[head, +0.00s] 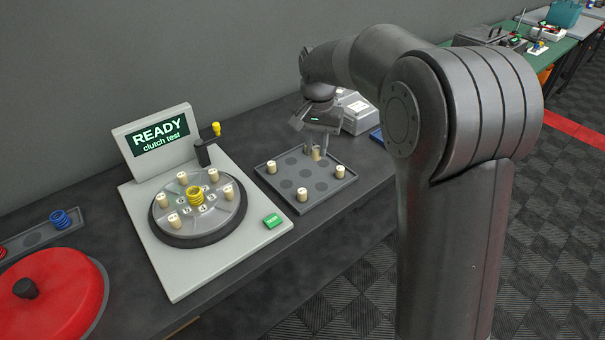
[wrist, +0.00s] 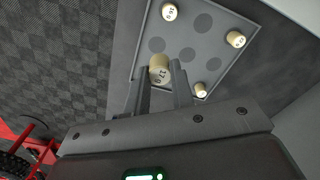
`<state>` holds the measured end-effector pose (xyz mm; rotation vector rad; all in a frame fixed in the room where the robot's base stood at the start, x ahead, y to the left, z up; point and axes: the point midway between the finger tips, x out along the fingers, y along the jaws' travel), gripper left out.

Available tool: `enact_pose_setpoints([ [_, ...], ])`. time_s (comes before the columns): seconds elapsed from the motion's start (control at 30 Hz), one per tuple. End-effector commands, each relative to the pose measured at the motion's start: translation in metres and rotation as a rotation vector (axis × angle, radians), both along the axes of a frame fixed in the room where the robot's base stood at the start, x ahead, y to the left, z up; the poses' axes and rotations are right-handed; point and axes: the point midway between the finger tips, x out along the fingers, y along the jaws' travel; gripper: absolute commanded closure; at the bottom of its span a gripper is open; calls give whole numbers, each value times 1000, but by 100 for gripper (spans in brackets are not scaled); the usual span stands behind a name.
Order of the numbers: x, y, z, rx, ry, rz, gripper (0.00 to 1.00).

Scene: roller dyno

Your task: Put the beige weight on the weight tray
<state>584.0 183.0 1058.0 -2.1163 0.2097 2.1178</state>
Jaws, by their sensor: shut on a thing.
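My gripper (head: 314,152) is over the far corner of the grey weight tray (head: 322,194) in the head view. It is shut on a beige weight (head: 316,154), which also shows between the fingers in the wrist view (wrist: 159,70). I cannot tell whether this weight touches the tray. Three other beige weights stand on the tray: one at the left (head: 271,167), one at the near side (head: 302,194) and one at the right (head: 340,171). Several dark round spots on the tray are bare.
Left of the tray stands the clutch tester (head: 190,280), its screen (head: 158,136) reading READY. Several beige weights and a yellow spring (head: 196,196) are on its round plate. A green button (head: 272,220) is at its right corner. A grey device (head: 356,112) stands behind the tray.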

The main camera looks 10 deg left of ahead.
Motion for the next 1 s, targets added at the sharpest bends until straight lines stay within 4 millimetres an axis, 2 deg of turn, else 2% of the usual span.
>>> enact_pose_setpoints([
  [0.03, 13, -19, -3, 0, 1, -8, 99],
  [0.2, 38, -62, -10, 0, 0, -4, 99],
  [0.3, 45, -75, -13, -1, 0, -1, 99],
  [0.37, 48, -77, -15, -1, 0, 1, 99],
  [0.47, 52, -67, -23, -1, 1, 5, 99],
  [0.8, 68, 7, -68, -1, 1, 5, 99],
  [1.0, 73, 30, -82, -1, 0, 3, 99],
])
